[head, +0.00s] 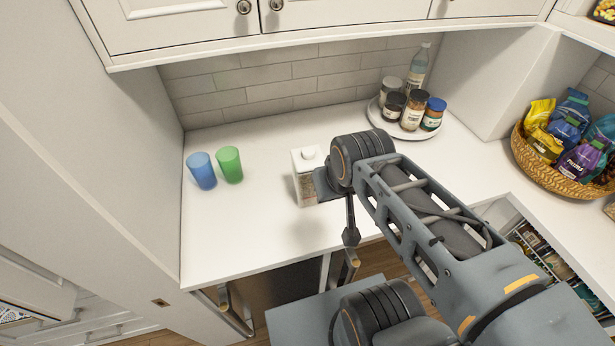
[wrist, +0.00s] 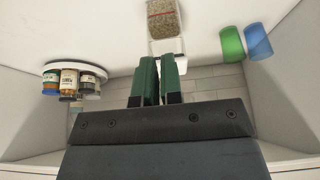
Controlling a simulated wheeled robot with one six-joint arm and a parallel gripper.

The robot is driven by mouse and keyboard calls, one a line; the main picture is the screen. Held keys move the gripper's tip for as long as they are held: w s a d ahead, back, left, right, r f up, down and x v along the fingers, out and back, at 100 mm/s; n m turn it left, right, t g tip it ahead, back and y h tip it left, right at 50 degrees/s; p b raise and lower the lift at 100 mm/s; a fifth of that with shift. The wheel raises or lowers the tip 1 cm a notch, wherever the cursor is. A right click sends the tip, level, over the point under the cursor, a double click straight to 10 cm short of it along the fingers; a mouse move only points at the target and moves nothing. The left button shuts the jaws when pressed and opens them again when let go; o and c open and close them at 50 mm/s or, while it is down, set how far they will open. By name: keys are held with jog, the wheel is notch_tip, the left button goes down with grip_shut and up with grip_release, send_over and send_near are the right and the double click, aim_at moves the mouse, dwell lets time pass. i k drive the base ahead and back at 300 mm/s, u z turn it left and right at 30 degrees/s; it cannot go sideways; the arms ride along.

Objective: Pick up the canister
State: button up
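In the wrist view the canister (wrist: 165,18) shows brown contents and a white lid, just past my fingertips.
A blue cup (head: 201,171) and a green cup (head: 229,165) stand left of the canister. A round tray (head: 377,122) with several jars and a bottle is at the back right. A wicker basket (head: 548,176) of bags is far right. Cabinets (head: 330,22) hang above.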

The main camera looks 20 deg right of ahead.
aim_at(302, 187)
jog(key=k, duration=0.95)
jog(key=u, duration=1.15)
jog(key=i, duration=1.05)
jog(key=z, duration=0.45)
